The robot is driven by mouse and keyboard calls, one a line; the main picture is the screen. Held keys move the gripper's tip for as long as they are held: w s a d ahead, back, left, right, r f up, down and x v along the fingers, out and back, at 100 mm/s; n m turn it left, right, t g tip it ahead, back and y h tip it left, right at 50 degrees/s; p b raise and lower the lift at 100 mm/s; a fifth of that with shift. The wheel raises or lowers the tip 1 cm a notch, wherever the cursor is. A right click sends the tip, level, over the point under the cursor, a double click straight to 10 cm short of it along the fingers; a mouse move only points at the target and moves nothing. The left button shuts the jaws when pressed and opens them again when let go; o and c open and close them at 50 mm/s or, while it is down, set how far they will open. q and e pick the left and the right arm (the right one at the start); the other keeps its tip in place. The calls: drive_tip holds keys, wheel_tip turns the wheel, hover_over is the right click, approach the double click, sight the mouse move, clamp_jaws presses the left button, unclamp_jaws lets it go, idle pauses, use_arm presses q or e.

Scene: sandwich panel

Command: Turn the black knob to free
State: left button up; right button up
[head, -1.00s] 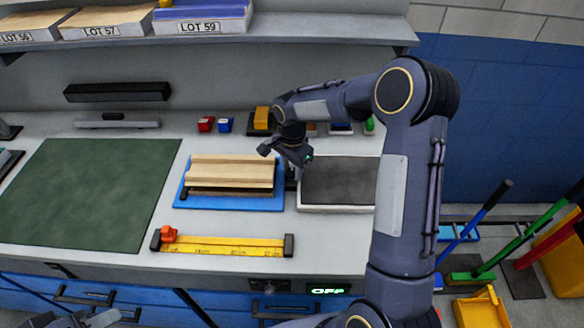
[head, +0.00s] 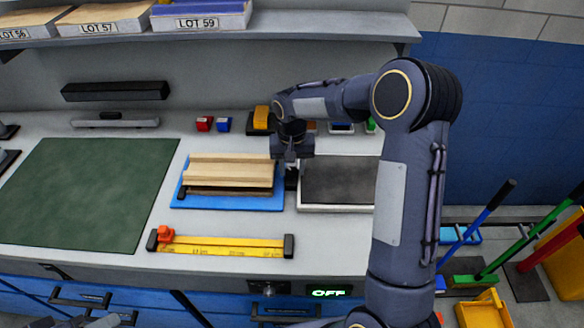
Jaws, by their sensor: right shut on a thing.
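My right gripper (head: 291,163) points down at the right end of the blue base (head: 228,203), which carries pale wooden strips (head: 232,170). It is shut on what looks like the black knob (head: 291,182), a small dark part between the blue base and the dark-topped block (head: 336,181). The fingers and wrist hide most of the knob, so I cannot tell which way it is turned. A grey part of my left gripper (head: 98,322) shows at the bottom left edge; its fingers cannot be made out.
A yellow ruler rail (head: 225,246) with a red slider (head: 166,234) lies in front. A green mat (head: 85,190) covers the left of the bench. Small red (head: 204,124) and blue (head: 224,125) blocks stand behind. A shelf (head: 300,27) hangs above. The lit front display (head: 328,293) reads OFF.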

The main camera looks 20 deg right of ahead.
drive_tip(key=n, duration=0.5)
drive_tip(key=shift+n, duration=0.3)
drive_tip(key=n, duration=1.2)
drive_tip(key=shift+n+p, duration=0.3)
drive_tip(key=shift+p, duration=0.05)
drive_tip(key=n+p, duration=0.1)
drive_tip(key=n, duration=0.4)
drive_tip(key=shift+n, duration=0.4)
drive_tip(key=shift+w, duration=0.1)
drive_tip(key=o, duration=1)
